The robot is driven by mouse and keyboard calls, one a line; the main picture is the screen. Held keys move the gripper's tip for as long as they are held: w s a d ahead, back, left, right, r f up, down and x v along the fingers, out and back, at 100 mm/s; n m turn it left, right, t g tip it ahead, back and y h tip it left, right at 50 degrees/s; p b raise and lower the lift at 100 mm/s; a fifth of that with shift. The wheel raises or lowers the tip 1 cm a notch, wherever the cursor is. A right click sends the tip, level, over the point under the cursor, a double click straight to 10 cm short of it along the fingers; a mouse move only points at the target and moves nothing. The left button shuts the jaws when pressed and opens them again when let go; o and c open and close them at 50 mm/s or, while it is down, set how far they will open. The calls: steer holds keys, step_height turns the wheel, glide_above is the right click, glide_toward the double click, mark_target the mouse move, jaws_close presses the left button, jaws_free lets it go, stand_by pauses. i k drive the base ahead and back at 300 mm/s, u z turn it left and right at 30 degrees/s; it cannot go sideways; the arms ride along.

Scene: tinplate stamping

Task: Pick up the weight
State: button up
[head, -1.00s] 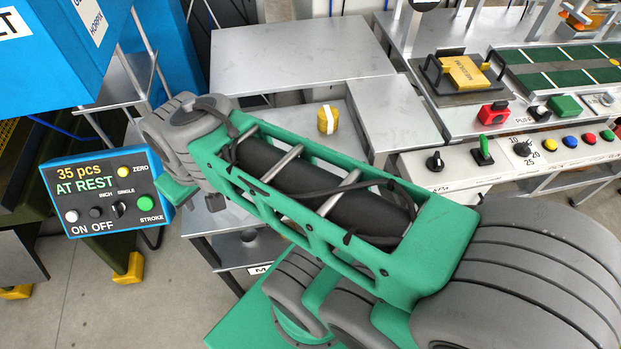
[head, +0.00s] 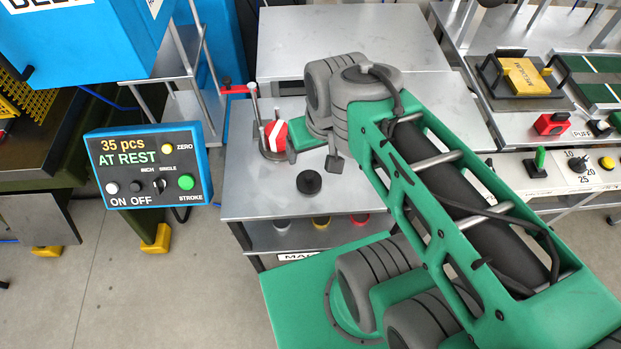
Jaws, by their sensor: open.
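A small black round piece with a raised knob (head: 309,182), which looks like the weight, stands upright on the grey metal table (head: 245,200) near its front edge. Nothing touches it. My gripper (head: 318,152) is just beyond it and a little to the right, at the end of my green and grey arm. The gripper is open and appears empty, its fingers partly hidden by my wrist. I cannot tell its height above the table.
A red and white piece (head: 276,133) sits at a lever stand (head: 262,125) close left of my wrist. A control box (head: 148,165) reading "35 pcs AT REST" is at left. Several cups (head: 321,221) are on the shelf below. The table's left front is clear.

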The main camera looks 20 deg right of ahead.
mark_target(309, 181)
steer(key=u, duration=0.25)
steer(key=k, duration=0.35)
steer(key=u, duration=1.05)
steer(key=k, duration=1)
steer(key=u, duration=0.5)
steer(key=i, duration=0.7)
steer(key=u, duration=0.4)
